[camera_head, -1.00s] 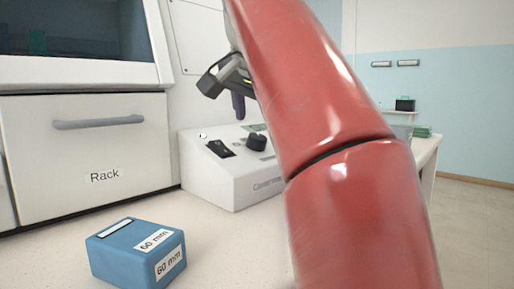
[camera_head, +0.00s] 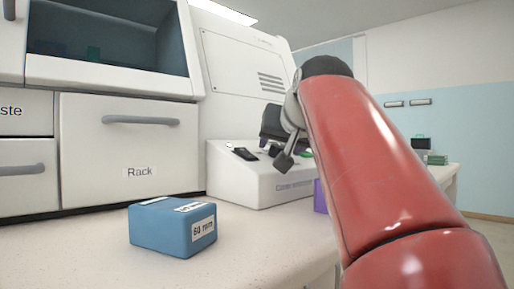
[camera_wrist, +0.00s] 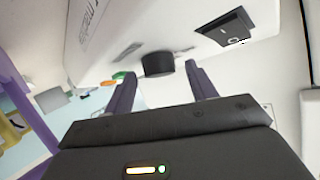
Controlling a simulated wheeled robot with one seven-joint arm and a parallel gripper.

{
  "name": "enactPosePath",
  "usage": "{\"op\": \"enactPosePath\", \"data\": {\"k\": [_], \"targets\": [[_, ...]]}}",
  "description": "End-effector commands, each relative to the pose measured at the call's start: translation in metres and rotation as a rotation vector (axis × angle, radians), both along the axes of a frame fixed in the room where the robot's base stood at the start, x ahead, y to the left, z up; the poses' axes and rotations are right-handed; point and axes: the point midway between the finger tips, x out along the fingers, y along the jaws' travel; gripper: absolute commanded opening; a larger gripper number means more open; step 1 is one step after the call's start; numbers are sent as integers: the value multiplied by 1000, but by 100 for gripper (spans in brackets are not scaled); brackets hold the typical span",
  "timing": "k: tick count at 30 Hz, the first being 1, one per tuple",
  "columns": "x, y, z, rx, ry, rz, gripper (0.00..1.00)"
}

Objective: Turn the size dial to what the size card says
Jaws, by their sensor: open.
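The black dial (camera_wrist: 158,63) is a short round knob on the white control box (camera_head: 262,178). In the wrist view it sits between the two fingertips of my gripper (camera_wrist: 160,71), with a finger on each side. The gripper is open, and I see no clear contact with the knob. In the head view my gripper (camera_head: 285,135) is over the control box and largely hides the knob. I cannot read the dial's setting. No separate size card can be made out. A blue box (camera_head: 160,231) carries a white label (camera_head: 203,230) reading 60 mm.
A dark switch (camera_head: 244,154) is on the control box, left of my gripper. A cabinet with a Rack drawer (camera_head: 128,150) stands behind at left. A purple thing (camera_head: 320,196) is at the right of the control box. The counter in front is mostly clear.

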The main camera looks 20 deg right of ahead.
Motion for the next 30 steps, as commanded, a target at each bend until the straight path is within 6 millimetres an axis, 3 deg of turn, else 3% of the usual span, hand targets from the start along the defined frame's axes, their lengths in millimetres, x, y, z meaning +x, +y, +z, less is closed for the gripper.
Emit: {"op": "enactPosePath", "data": {"k": [11,21,30], "targets": [[7,-1,-3,1,-1,0,56],[7,-1,-3,1,0,0,12],[8,0,2,41,21,-115,12]]}}
